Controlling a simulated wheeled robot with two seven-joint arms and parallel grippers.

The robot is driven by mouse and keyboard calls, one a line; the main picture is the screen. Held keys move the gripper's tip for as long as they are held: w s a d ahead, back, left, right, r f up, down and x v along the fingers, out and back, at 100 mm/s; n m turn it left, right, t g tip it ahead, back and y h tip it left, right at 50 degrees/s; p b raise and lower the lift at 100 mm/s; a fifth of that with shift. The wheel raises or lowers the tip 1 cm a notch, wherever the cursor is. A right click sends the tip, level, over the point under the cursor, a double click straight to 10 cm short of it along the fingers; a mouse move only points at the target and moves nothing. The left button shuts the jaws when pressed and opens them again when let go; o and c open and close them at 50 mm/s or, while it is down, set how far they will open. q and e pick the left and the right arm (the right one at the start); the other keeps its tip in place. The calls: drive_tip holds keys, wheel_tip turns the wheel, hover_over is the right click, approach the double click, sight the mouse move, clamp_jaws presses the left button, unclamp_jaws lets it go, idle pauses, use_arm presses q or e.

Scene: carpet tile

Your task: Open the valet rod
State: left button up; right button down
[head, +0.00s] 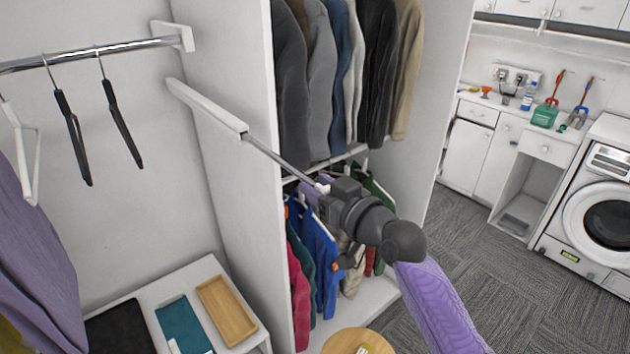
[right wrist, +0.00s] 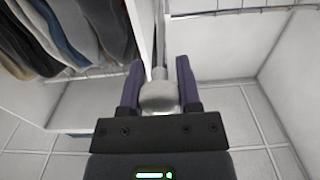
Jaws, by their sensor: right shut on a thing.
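The valet rod's white housing (head: 207,110) is fixed to the side of the white closet panel. Its thin metal rod (head: 280,160) sticks out of the housing's front end, toward the lower right in the head view. My right gripper (head: 323,190) is at the outer end of the rod. In the right wrist view its two dark fingers (right wrist: 158,75) are shut on the rod's pale rounded end knob (right wrist: 158,97). The rod runs away between the fingers. My left gripper is not in view.
Jackets (head: 340,70) and coloured clothes (head: 318,250) hang in the closet behind my right gripper. A rail (head: 90,53) with black hangers is at left. A wooden tray (head: 226,310) lies on a white cabinet below. A round wooden top (head: 345,340) stands low in front. Carpet (head: 480,265) is clear at right.

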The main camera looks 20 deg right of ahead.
idle(0.3)
drive_tip(key=shift+c, duration=1.6)
unclamp_jaws()
drive_tip(key=shift+s, duration=0.1)
drive_tip(key=b+v, duration=0.2)
drive_tip(key=v, duration=0.8)
drive_tip(key=shift+b, duration=0.3)
